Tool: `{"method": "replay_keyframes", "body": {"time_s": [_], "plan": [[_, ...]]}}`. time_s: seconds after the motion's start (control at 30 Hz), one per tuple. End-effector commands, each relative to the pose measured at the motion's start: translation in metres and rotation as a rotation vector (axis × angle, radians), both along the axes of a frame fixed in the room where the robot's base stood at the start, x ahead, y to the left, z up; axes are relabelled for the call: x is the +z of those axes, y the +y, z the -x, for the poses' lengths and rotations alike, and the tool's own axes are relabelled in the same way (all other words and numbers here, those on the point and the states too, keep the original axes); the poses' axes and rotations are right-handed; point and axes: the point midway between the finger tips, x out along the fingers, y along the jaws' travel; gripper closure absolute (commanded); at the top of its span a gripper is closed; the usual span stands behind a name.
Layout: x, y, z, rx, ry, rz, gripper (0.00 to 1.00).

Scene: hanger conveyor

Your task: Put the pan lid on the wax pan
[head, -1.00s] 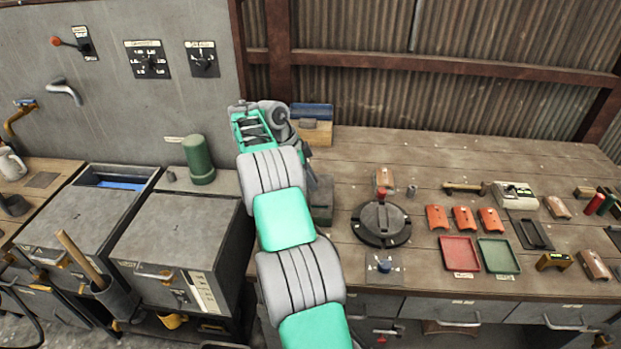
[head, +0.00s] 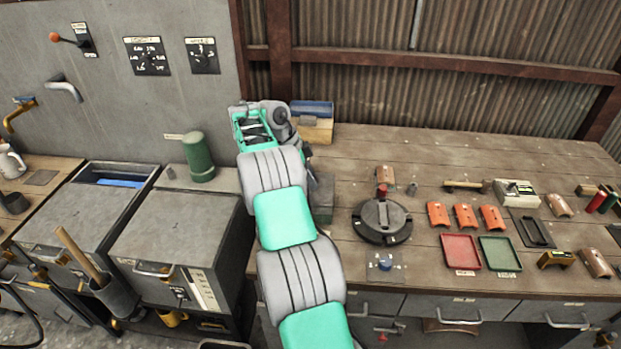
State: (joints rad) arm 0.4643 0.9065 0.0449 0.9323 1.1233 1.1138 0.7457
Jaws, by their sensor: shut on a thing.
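A dark round lidded-looking piece (head: 378,231) sits on the bench, with a red-topped piece at its far edge. It may be the wax pan, but I cannot tell whether its flat top is the pan lid. My arm reaches up the middle of the head view to a wrist above the back left of the bench. My gripper's fingers and anything between them are hidden behind my own arm. I cannot make out a separate pan lid elsewhere.
Right of the round piece are several orange pieces (head: 464,216), a red tray (head: 460,265) and a green tray (head: 499,267). A blue-knobbed control (head: 384,264) sits at the bench front. A green cylinder (head: 199,158) stands left of my arm. Bare bench (head: 440,150) lies at the back.

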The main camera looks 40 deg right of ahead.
Motion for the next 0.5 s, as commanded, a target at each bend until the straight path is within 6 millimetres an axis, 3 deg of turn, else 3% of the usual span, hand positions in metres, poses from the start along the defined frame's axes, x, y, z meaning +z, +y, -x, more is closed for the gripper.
{"method": "replay_keyframes", "body": {"time_s": [0.5], "plan": [[-0.0034, -0.0001, -0.0002, -0.001, -0.001, 0.001, 1.0]]}}
